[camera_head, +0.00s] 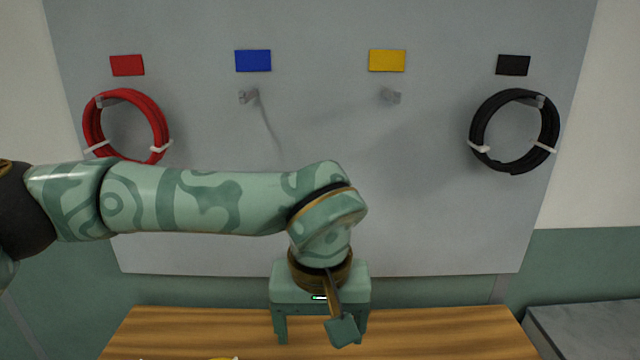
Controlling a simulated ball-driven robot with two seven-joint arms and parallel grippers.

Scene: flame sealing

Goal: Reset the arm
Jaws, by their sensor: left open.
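My left arm comes in from the left, crosses in front of the grey panel and bends down at the wrist. My left gripper (322,336) points down over the wooden table (440,335). Its two fingers are spread apart, and I see nothing between them. A small bracketed part of mine hangs in front of the right finger. My right arm and gripper do not show.
The grey panel (320,135) carries a red cable coil (160,130), a black cable coil (477,130), two bare hooks, and red, blue, yellow and black labels. A grey surface (590,335) lies at right.

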